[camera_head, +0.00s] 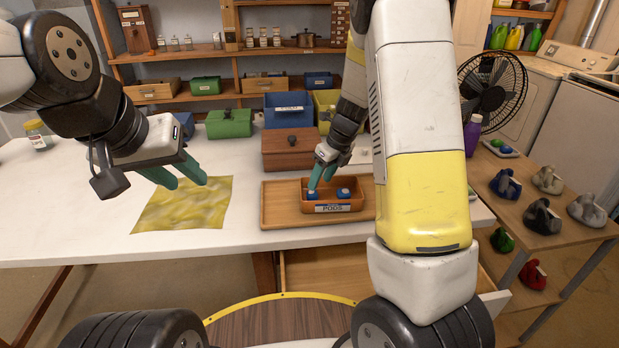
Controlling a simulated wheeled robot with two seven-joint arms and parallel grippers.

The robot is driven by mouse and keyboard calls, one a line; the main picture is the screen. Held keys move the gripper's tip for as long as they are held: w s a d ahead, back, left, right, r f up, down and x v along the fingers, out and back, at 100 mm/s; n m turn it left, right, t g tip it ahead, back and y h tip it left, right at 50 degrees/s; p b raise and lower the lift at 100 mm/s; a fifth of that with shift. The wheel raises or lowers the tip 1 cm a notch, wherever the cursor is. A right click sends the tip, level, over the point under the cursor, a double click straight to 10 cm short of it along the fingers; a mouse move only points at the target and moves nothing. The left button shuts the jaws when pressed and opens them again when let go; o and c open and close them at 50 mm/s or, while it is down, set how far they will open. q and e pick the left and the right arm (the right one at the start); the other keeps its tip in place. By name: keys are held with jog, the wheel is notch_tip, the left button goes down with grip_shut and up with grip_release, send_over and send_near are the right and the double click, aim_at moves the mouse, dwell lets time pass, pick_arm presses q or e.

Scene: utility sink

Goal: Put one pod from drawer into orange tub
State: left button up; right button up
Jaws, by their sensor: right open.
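An orange-brown tub (347,207) labelled PODS stands on a wooden tray (279,207) on the white table. Two blue-and-white pods show in it, a left pod (313,196) and a right pod (343,192). My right gripper (321,187) points down into the tub with its teal fingers open, at the left pod; whether they touch it I cannot tell. A tan wooden surface below the table's front edge looks like a pulled-out drawer (322,272); its inside is mostly hidden by my arm. My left gripper (187,184) is open and empty above a yellow cloth.
The yellow cloth (185,208) lies flat on the table. A brown lidded box (288,152), a blue bin (290,112) and a green box (229,124) stand behind. Tape dispensers (541,217) cover a side table at right.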

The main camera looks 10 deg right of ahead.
jog(key=s+r+n, duration=0.6)
jog(key=r, duration=0.6)
jog(key=s+r+n+t, duration=0.2)
jog(key=s+r+n, duration=0.2)
jog(key=s+n, duration=0.6)
jog(key=s+d+r+n+t+h, duration=0.1)
jog(key=s+r+n, duration=0.4)
jog(key=s+n, duration=0.5)
jog(key=n+t, duration=0.1)
jog(key=n, duration=0.1)
jog(key=shift+s+n, duration=0.3)
jog(key=shift+n, duration=0.1)
